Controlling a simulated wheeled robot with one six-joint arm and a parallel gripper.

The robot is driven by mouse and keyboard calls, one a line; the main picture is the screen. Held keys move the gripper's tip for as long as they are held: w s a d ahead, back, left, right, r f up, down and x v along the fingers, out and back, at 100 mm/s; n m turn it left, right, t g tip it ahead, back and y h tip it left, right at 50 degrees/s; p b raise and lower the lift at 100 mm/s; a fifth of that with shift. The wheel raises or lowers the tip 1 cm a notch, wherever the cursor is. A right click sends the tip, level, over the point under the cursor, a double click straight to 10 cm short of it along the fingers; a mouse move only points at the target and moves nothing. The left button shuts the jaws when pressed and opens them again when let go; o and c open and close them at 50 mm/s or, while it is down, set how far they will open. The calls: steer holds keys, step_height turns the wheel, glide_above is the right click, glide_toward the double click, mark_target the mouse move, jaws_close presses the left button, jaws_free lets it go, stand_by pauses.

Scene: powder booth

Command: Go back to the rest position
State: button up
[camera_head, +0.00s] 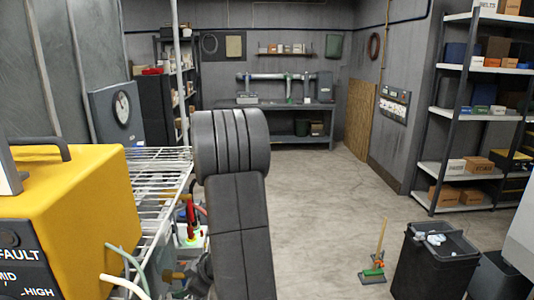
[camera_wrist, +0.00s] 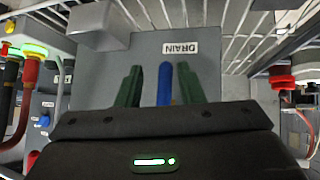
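In the wrist view my gripper (camera_wrist: 160,72) shows two dark green fingers set apart, with a gap on each side of a blue handle (camera_wrist: 165,84) between them. The fingers do not appear to touch the handle. In the head view my dark arm fills the middle and the gripper is hidden.
A wire rack (camera_head: 158,170) stands beside my arm, with a yellow unit (camera_head: 80,220) at the left. Red fittings (camera_wrist: 283,76) flank the gripper. A dark bin (camera_head: 435,262) and a broom (camera_head: 380,255) stand at right. The middle floor is clear.

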steer(key=shift+w+t, duration=0.1)
steer(key=shift+t, duration=0.3)
steer(key=shift+w, duration=0.1)
steer(key=shift+d+f, duration=0.1)
